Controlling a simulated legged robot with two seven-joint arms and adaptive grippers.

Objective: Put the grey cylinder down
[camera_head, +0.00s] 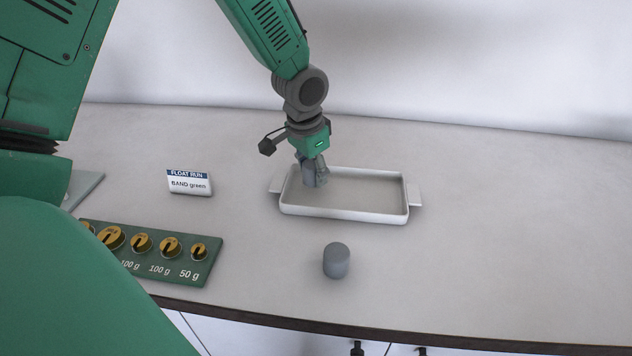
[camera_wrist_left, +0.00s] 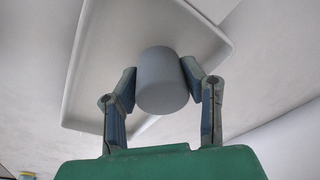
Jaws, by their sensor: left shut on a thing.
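My left gripper (camera_head: 316,177) is shut on a grey cylinder, over the left part of the white tray (camera_head: 345,215). In the left wrist view the held grey cylinder (camera_wrist_left: 162,82) sits between the two fingertips of the left gripper (camera_wrist_left: 160,85), with the tray (camera_wrist_left: 90,70) behind it. In the head view the fingers mostly hide the held cylinder, and I cannot tell whether it touches the tray floor. A second grey cylinder (camera_head: 336,261) stands upright on the table, in front of the tray. My right gripper is not in view.
A green board with brass weights (camera_head: 160,250) lies at the front left. A small sign reading "FLOAT RUN, BAND green" (camera_head: 189,183) stands left of the tray. The table (camera_head: 510,240) is clear to the right. Its dark front edge (camera_head: 270,317) runs along the bottom.

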